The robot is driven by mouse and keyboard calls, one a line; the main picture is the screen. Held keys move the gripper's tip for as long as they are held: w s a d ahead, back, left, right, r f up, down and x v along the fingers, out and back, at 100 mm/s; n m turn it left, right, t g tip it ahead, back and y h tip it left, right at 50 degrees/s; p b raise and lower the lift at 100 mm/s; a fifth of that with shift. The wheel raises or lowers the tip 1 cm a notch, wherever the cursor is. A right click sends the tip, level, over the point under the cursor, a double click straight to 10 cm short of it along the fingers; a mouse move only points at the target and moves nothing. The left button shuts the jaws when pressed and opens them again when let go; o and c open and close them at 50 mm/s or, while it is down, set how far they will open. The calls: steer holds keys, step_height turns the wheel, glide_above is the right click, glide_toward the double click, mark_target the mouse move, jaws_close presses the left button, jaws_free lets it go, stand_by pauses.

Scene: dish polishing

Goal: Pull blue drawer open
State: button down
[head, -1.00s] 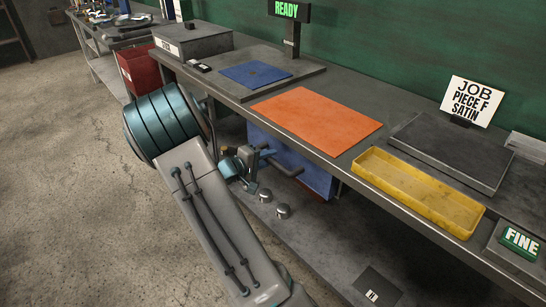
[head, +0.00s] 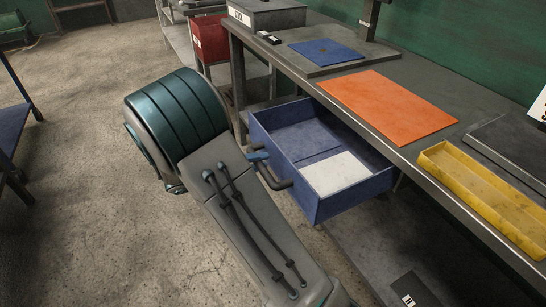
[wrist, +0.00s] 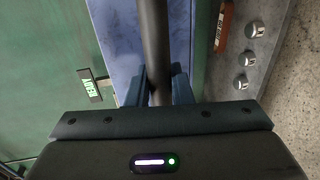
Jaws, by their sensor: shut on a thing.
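The blue drawer (head: 262,187) under the bench stands well open in the head view. A white flat sheet (head: 335,173) lies inside it. Its dark bar handle (head: 273,177) sticks out from the front. My gripper (head: 257,157) is at the handle, mostly hidden behind my arm. In the wrist view the handle bar (wrist: 154,45) runs between the two fingers of my gripper (wrist: 158,88), which are shut on it. The blue drawer front (wrist: 115,25) shows beyond the bar.
The bench above holds an orange mat (head: 388,105), a blue mat (head: 327,54) and a yellow tray (head: 485,195). A red bin (head: 210,40) stands behind. Several round metal knobs (wrist: 247,58) show at right in the wrist view. The floor at left is clear.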

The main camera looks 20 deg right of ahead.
steer(key=shift+a, duration=0.7)
steer(key=c, duration=1.3)
jaws_free()
steer(key=shift+c, duration=0.2)
steer(key=p+v, duration=0.1)
steer(key=v, duration=1.2)
steer(key=shift+a, duration=0.4)
steer(key=shift+r, duration=0.1)
